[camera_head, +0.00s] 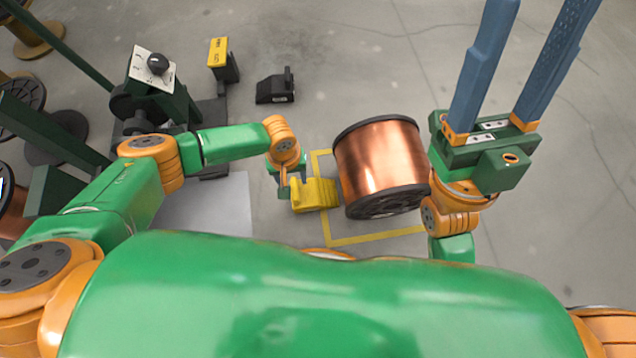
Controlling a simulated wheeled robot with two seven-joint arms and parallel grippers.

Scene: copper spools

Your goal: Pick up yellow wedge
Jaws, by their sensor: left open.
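The yellow wedge (316,195) is on the floor beside the copper spool, at the spool's left side. My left gripper (284,190) points down close to the wedge's left end and is open. It looks small from above, and I cannot tell whether its fingers touch the wedge. My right gripper (541,55) is raised on the right, its two long blue fingers pointing up the picture and spread apart with nothing between them.
The copper spool (378,160) with black flanges lies on its side inside a yellow floor outline (375,238). Green machinery with a knob box (152,66) is at left. Floor at upper centre is clear.

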